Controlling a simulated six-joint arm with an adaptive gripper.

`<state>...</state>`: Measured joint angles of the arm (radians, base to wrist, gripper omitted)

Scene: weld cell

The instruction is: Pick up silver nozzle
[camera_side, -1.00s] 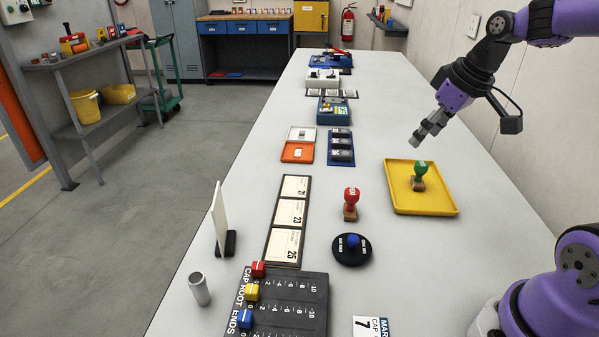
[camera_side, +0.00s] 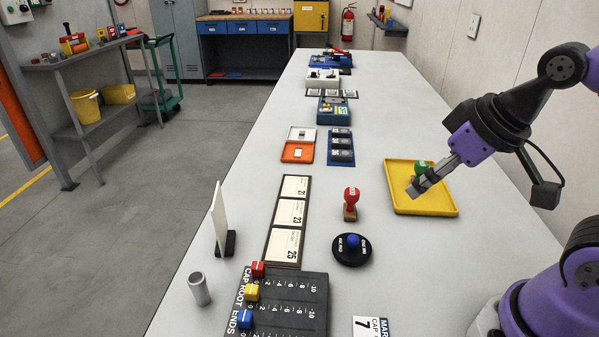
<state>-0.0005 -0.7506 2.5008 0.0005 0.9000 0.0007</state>
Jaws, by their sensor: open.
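A silver nozzle-like cylinder (camera_side: 200,289) stands upright on the near left edge of the table, left of the dark slider board. My gripper (camera_side: 412,192) is open and empty, above the yellow tray (camera_side: 444,207) on the right side of the table. It is far to the right of the cylinder and higher in the picture. The gripper partly hides a green-handled stamp (camera_side: 421,167) in the tray. I cannot tell whether the fingers touch the stamp.
A red-handled stamp (camera_side: 351,204) and a black ink pad with a blue knob (camera_side: 352,249) stand mid-table. A white upright plate (camera_side: 219,219) stands behind the cylinder. The dark slider board (camera_side: 287,303) lies to its right. Cards (camera_side: 290,213) lie beyond.

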